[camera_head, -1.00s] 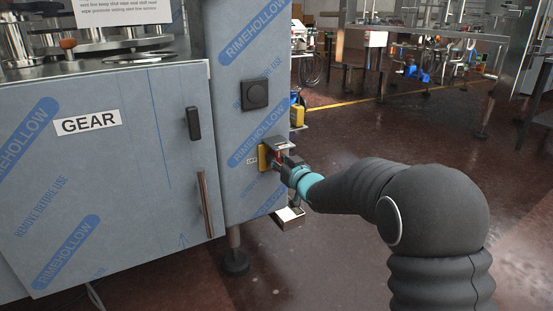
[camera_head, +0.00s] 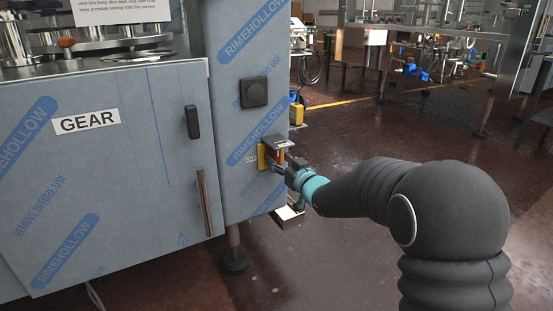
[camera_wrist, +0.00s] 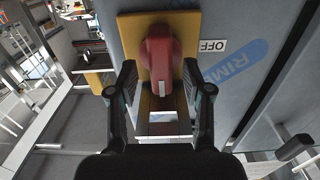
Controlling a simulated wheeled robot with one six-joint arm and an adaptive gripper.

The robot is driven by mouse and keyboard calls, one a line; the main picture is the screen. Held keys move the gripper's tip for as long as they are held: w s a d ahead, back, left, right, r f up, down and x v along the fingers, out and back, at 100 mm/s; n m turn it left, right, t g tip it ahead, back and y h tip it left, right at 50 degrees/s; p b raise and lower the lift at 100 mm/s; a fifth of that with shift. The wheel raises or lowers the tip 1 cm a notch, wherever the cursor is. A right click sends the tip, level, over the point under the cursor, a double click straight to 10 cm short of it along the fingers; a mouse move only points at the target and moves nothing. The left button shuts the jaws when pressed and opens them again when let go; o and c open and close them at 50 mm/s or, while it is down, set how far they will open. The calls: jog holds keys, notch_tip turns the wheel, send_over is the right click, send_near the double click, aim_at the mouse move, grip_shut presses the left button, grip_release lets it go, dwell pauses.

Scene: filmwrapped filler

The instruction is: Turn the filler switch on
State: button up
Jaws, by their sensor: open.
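The filler switch is a red handle (camera_wrist: 160,58) on a yellow plate (camera_wrist: 189,24), on the filmwrapped machine's side. In the wrist view the handle runs up and down the picture, with a white "OFF" label (camera_wrist: 212,46) to its right. In the head view the red handle (camera_head: 275,157) shows small, under a dark ledge (camera_head: 278,142). My gripper (camera_wrist: 160,72) is open, its fingers to the left and right of the handle's lower part. Whether they touch it cannot be told. In the head view my gripper (camera_head: 283,166) is just right of the plate.
A small metal box (camera_head: 289,216) sits below the gripper.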

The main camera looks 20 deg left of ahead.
jog(key=v, duration=0.9)
jog(key=shift+s+d, duration=0.15)
jog(key=shift+d, duration=0.1)
